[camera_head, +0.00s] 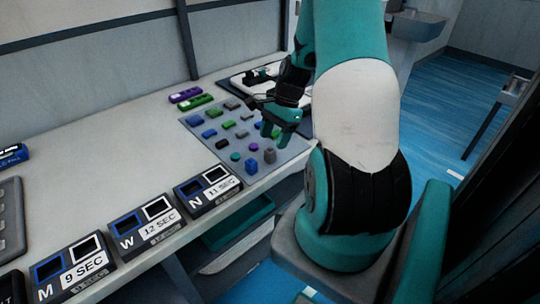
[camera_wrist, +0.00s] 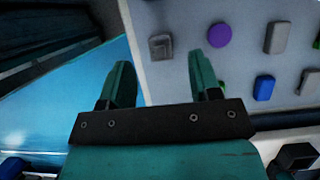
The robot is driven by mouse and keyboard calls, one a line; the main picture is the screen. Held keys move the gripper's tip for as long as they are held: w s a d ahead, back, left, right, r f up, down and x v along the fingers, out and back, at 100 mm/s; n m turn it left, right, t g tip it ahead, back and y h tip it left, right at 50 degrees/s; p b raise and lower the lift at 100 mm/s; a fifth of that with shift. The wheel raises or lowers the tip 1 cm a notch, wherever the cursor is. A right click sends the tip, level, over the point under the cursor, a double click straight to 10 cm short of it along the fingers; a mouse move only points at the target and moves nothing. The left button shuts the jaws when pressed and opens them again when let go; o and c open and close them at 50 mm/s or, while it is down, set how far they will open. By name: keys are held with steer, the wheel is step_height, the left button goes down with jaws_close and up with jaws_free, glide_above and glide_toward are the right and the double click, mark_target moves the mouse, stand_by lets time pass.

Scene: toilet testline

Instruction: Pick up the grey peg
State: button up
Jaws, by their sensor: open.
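Several grey pegs stand on a light grey peg board (camera_head: 232,158). One grey peg (camera_head: 270,156) is near the board's front right edge in the head view. In the wrist view a squarish grey peg (camera_wrist: 160,46) stands near the board's edge, and a rounded grey peg (camera_wrist: 278,38) is further right. I cannot tell which one is meant. My gripper (camera_head: 280,122) has teal fingers and is above the right side of the board. In the wrist view my gripper (camera_wrist: 164,80) is open and empty, its fingers apart from the squarish grey peg.
Blue, green and purple pegs surround the grey ones, such as a purple round peg (camera_wrist: 219,35) and a blue peg (camera_wrist: 264,87). Labelled timer boxes (camera_head: 208,192) line the bench front. Purple and green items (camera_head: 195,102) lie behind the board. Blue floor shows beyond the bench edge.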

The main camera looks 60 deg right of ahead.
mark_target(270, 148)
steer(key=x, duration=0.4)
steer(key=shift+f, duration=0.1)
steer(key=c, duration=1)
